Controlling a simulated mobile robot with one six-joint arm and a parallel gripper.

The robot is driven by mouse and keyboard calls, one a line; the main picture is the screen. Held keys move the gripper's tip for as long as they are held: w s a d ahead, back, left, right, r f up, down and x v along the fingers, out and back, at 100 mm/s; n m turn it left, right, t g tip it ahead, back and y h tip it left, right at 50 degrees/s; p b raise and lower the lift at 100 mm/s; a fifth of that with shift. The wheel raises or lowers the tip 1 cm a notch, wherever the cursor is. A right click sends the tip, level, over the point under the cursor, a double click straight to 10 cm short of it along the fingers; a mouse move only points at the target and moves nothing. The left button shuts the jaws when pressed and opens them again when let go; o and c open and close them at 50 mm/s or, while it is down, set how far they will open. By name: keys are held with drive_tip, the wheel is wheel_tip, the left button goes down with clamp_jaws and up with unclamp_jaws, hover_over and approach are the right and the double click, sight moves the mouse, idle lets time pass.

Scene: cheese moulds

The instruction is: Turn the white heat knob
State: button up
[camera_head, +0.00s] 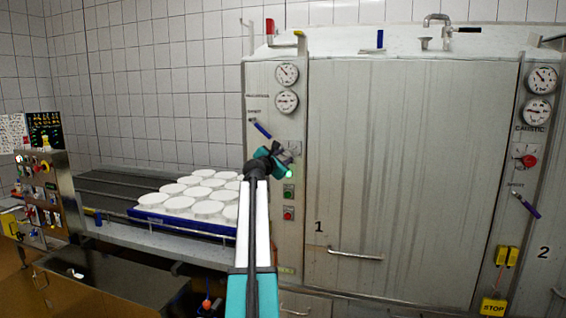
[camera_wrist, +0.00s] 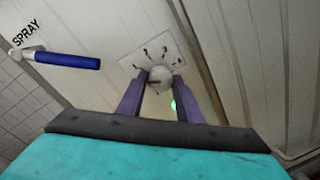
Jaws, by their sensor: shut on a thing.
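The white heat knob (camera_wrist: 160,77) sits on a square dial plate (camera_wrist: 155,53) with dark numerals in the wrist view. My gripper (camera_wrist: 160,82) is shut on the knob, with one finger on each side of it. In the head view my gripper (camera_head: 287,153) is at the control column left of the machine's door 1. There it covers most of the knob, and a corner of the dial plate (camera_head: 296,146) shows beside it. The fingers hide the knob's sides.
A blue-handled spray lever (camera_wrist: 68,60) is left of the dial; it also shows in the head view (camera_head: 262,129). Green (camera_head: 288,191) and red (camera_head: 288,214) buttons are below my gripper. A blue tray (camera_head: 190,225) of white moulds stands left of my arm. Two gauges (camera_head: 287,88) are above.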

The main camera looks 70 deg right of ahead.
drive_tip(key=m+t+b, duration=0.1)
drive_tip(key=m+b, duration=0.2)
drive_tip(key=m, duration=0.3)
drive_tip(key=shift+s+d+r+b, duration=0.1)
drive_tip(key=shift+b, duration=0.3)
drive_tip(key=m+b, duration=0.2)
drive_tip(key=m, duration=0.1)
drive_tip(key=shift+s+r+m+b, duration=0.1)
drive_tip(key=shift+r+m+b, duration=0.1)
drive_tip(key=shift+m+b, duration=0.75)
drive_tip(key=shift+m, duration=0.25)
drive_tip(key=o, duration=1)
drive_tip(key=shift+d+f, duration=0.1)
drive_tip(key=shift+o, duration=0.2)
drive_tip(key=shift+a+f, duration=0.15)
drive_tip(key=shift+a, duration=0.05)
